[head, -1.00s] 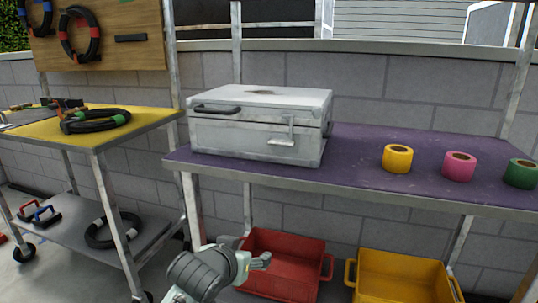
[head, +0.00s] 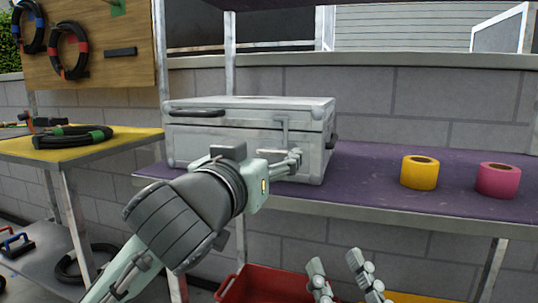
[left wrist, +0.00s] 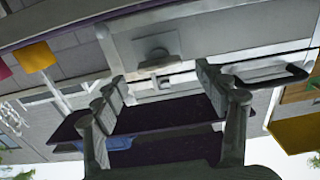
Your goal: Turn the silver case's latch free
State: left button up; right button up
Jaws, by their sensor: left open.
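The silver case (head: 235,108) stands shut on the purple shelf, with its black handle (head: 197,113) on the front. My left gripper (head: 292,163) is in front of the case, just below the latch. In the left wrist view the latch (left wrist: 158,52) lies beyond the gap between my spread fingers (left wrist: 163,92), and nothing is held. I cannot tell whether a fingertip touches the case. My right gripper (head: 340,275) is at the bottom, fingers apart and empty.
A yellow tape roll (head: 420,172) and a pink one (head: 498,180) stand on the purple shelf (head: 365,180) right of the case. A red bin (head: 262,282) is below. A yellow-topped cart (head: 110,143) with a cable coil is left.

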pick_arm(q)
jog(key=shift+x, duration=1.45)
jog(key=c, duration=1.1)
jog(key=shift+c, duration=0.2)
